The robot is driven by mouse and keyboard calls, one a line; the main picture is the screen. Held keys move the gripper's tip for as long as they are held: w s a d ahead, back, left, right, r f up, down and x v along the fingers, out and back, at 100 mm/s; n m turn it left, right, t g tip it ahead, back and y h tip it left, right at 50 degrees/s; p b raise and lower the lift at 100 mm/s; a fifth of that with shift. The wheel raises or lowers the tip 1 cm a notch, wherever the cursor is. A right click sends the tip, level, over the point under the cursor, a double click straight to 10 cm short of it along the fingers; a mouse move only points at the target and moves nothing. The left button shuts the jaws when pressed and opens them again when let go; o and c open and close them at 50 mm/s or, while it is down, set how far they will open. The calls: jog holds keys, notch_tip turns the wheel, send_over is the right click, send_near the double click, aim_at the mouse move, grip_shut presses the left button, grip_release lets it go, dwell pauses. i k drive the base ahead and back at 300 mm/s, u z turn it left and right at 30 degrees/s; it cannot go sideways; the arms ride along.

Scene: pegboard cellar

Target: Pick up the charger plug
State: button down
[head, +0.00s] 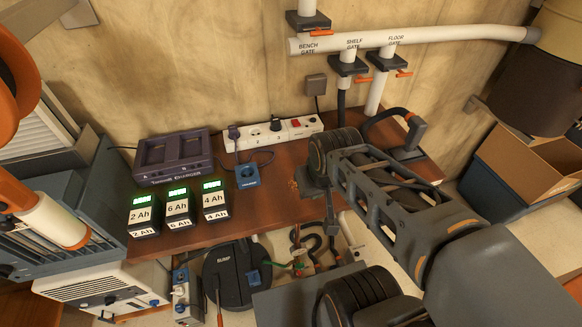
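A dark purple plug (234,132) stands at the left end of the white power strip (296,132) at the back of the bench. A blue block (247,174), with small unreadable lettering, lies on the brown bench top with a dark cord beside it. I cannot tell for sure which of the two is the charger plug. The purple twin charger (172,158) sits to their left. My gripper (329,212) hangs over the bench's front edge, right of the blue block and apart from it. Its fingers are small and dark, so their opening is unclear.
Several battery packs (178,208) with green displays stand along the bench's front left. White pipes with gates (400,40) run above at the back right. A black hose nozzle (408,140) stands at the bench's right. A dark round pump (237,274) sits below the front edge.

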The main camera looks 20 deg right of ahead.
aim_at(234, 135)
jog(key=z, duration=1.1)
jog(key=k, duration=0.95)
jog(key=u, duration=1.15)
jog(key=i, duration=0.95)
jog(key=z, duration=0.05)
